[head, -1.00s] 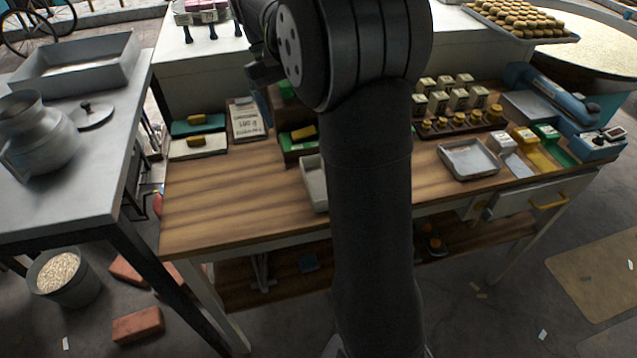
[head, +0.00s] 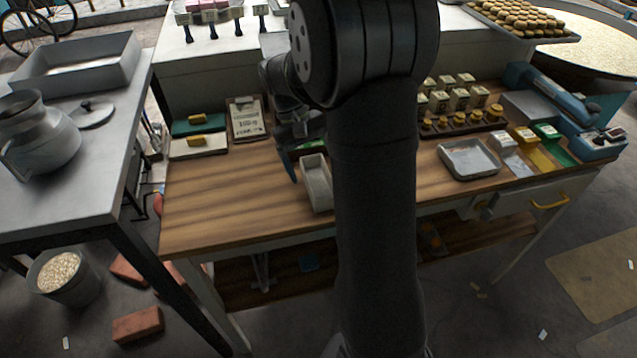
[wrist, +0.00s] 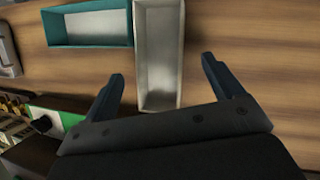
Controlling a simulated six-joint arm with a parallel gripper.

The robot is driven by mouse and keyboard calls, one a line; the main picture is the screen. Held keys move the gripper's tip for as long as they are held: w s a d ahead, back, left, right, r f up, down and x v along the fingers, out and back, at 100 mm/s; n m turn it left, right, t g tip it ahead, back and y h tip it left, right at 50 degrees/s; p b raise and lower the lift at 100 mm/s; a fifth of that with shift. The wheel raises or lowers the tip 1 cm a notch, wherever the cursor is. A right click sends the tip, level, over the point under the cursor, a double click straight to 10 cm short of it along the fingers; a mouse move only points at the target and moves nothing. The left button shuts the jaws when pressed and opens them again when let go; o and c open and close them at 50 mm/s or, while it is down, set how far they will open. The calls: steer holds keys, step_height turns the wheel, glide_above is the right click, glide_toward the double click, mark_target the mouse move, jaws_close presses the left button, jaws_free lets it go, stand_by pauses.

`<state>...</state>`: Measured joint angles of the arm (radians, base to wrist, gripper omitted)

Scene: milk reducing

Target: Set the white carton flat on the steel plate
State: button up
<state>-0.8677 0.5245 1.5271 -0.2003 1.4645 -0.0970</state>
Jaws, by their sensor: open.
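A small white carton (head: 502,140) stands at the right of the wooden bench, beside a yellow and a green one. A shallow steel tray (head: 468,158) lies to its left, and a flat grey plate (head: 530,105) sits by the blue machine behind; I cannot tell which is the steel plate. My gripper (head: 300,160) is above the bench left of centre, far from the carton. In the wrist view my gripper (wrist: 163,68) is open and empty, its fingers either side of a pale open box (wrist: 158,60) below. The arm hides the bench's middle.
The pale open box (head: 317,187) is near the bench's front edge. A teal-rimmed box (wrist: 88,27) lies beside it. A clipboard (head: 247,120) and colored pads are at the back left. The bench's left front is clear.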

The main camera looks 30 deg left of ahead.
steer(key=shift+x, duration=1.5)
steer(key=shift+w, duration=0.1)
steer(key=c, duration=1.1)
steer(key=shift+c, duration=0.6)
